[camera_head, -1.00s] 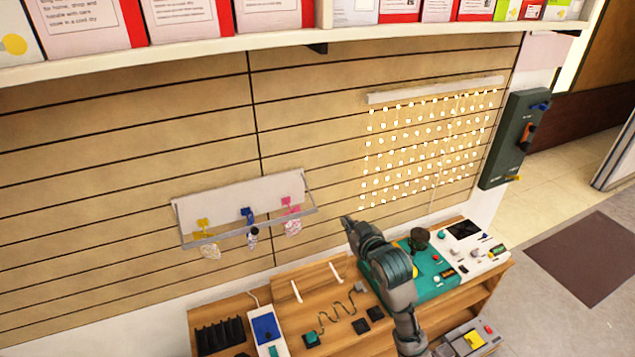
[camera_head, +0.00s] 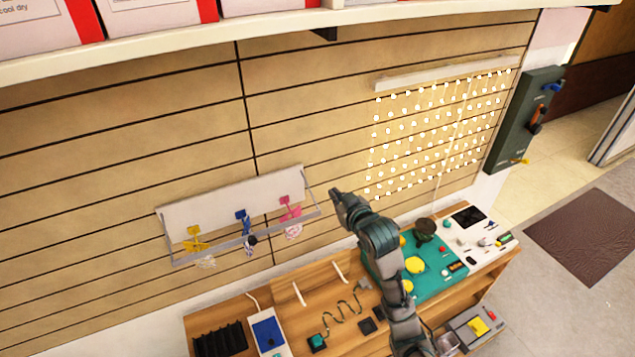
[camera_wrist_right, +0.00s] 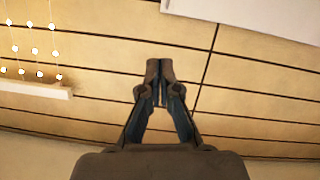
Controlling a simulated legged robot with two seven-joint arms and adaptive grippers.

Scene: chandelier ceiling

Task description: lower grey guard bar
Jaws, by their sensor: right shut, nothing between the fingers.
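The grey guard bar (camera_head: 217,248) runs across the front of a white wall rack. Its side arm (camera_head: 311,201) joins it to the rack's right end. The white rack board (camera_head: 232,199) carries yellow, blue and pink hooks with small items hanging behind the bar. My right gripper (camera_head: 337,193) is shut and empty, just right of the bar's right end and apart from it in the picture. In the right wrist view my right gripper (camera_wrist_right: 159,68) has its fingers together, with a white board (camera_wrist_right: 250,14) at the upper right. My left gripper is not in view.
A wooden bench (camera_head: 285,318) stands below with a teal panel (camera_head: 440,262), a white panel and a black rack. A light curtain (camera_head: 435,130) hangs at the right. A dark green box (camera_head: 523,120) is mounted further right. A shelf of boxes runs above.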

